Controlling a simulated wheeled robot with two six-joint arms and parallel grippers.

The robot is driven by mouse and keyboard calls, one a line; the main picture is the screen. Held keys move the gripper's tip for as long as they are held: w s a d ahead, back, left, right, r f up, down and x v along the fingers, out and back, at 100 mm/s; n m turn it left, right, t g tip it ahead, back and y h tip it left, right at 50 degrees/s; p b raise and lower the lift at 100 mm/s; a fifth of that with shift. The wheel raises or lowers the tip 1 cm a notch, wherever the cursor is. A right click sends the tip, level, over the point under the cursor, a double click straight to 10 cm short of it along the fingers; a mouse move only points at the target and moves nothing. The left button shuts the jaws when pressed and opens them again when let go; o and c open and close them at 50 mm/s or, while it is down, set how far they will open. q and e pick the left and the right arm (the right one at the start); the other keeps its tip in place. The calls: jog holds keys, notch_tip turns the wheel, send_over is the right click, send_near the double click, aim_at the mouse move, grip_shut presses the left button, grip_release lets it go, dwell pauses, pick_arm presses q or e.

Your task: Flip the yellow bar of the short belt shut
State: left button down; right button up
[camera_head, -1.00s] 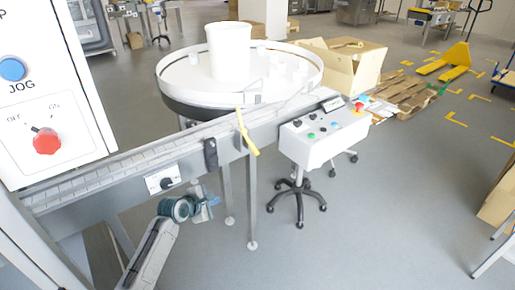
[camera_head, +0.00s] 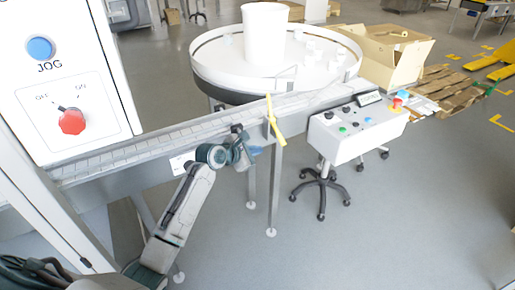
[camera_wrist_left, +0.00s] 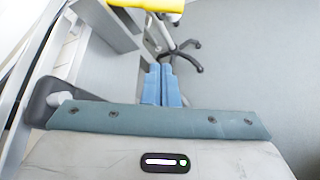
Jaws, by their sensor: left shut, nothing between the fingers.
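The yellow bar (camera_head: 273,120) stands steeply at the side of the short belt (camera_head: 165,137), near the round table end. Its upper end rises above the belt edge and its lower end hangs below the rail. My left gripper (camera_head: 254,151) is just left of and below the bar in the head view, apart from it as far as I can tell. In the left wrist view its blue fingers (camera_wrist_left: 161,86) are together and empty. Yellow parts (camera_wrist_left: 145,4), probably of the bar, cross the top of that view, beyond the fingertips. My right gripper is not in view.
A round turntable (camera_head: 215,88) with a white tub (camera_head: 265,38) stands behind the belt. A white control box (camera_head: 352,132) on a wheeled stand is right of the bar. A panel with a red knob (camera_head: 71,121) is at left. The floor in front is free.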

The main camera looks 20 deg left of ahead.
pick_arm(q)
jog(key=w+d+p, duration=0.2)
jog(key=w+d, duration=0.2)
jog(key=w, duration=0.1)
jog(key=shift+w+d, duration=0.25)
jog(key=shift+r, duration=0.15)
